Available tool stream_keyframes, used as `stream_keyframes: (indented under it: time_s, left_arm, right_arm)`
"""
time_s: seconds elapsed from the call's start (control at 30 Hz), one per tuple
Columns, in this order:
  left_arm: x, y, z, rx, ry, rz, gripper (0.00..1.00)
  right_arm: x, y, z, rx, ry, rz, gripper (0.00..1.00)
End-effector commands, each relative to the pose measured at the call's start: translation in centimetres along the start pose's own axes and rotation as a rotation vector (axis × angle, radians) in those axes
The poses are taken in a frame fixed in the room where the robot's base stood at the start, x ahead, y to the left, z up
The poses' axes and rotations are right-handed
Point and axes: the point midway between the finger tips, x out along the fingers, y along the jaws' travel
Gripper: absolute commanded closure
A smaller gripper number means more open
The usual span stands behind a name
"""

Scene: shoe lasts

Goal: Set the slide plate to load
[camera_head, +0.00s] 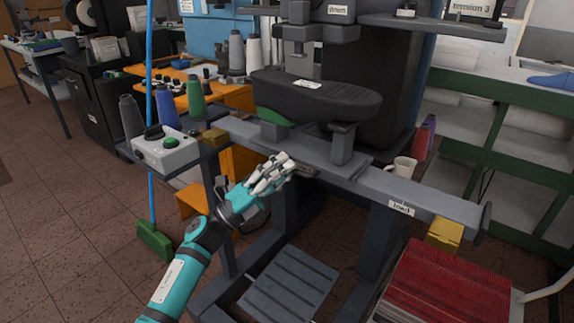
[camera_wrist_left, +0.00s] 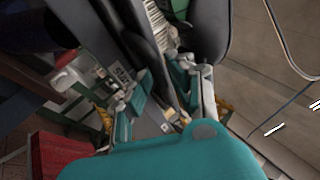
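The slide plate (camera_head: 357,162) is a flat grey plate on the long grey rail (camera_head: 430,197), below the machine head. Two posts rise from it and carry a long black form (camera_head: 325,98). A label reading "load" (camera_head: 401,208) is on the rail's right part. My left gripper (camera_head: 280,172), on a teal arm, is at the rail's front edge, close to the slide plate. In the left wrist view its fingers (camera_wrist_left: 168,92) are spread with a dark bar between them; whether they touch it I cannot tell. My right gripper does not show.
A white mug (camera_head: 402,167) stands by the rail's right part. A grey control box (camera_head: 165,149) with a green button is at the left. Thread cones (camera_head: 195,97) stand behind it. A red ribbed stack (camera_head: 447,285) is at the front right.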

Motion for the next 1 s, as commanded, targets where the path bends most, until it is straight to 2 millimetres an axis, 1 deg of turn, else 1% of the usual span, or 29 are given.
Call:
stream_keyframes:
  time_s: [0.03, 0.13, 0.4, 0.43, 0.57, 0.6, 1.0]
  left_arm:
    - [0.47, -0.03, -0.01, -0.001, 0.000, -0.001, 0.79]
    - [0.89, 0.02, -0.04, -0.001, 0.000, 0.001, 0.79]
    - [1.00, 0.04, -0.04, 0.000, 0.000, 0.001, 0.79]
    - [0.99, 0.04, -0.04, 0.000, 0.000, 0.001, 0.82]
    - [0.97, 0.05, -0.03, 0.000, 0.000, 0.001, 0.99]
    - [0.96, 0.06, -0.04, 0.000, 0.000, 0.001, 1.00]
    - [0.91, 0.17, -0.10, -0.002, 0.000, 0.003, 1.00]
  right_arm:
    - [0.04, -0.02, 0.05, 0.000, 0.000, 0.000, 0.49]
    - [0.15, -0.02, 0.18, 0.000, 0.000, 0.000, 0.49]
    - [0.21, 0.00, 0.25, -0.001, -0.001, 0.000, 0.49]
    - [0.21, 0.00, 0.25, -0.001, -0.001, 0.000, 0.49]
    - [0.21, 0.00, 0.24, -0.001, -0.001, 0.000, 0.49]
    - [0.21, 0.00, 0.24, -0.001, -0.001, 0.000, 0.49]
    - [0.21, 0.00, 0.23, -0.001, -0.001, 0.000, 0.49]
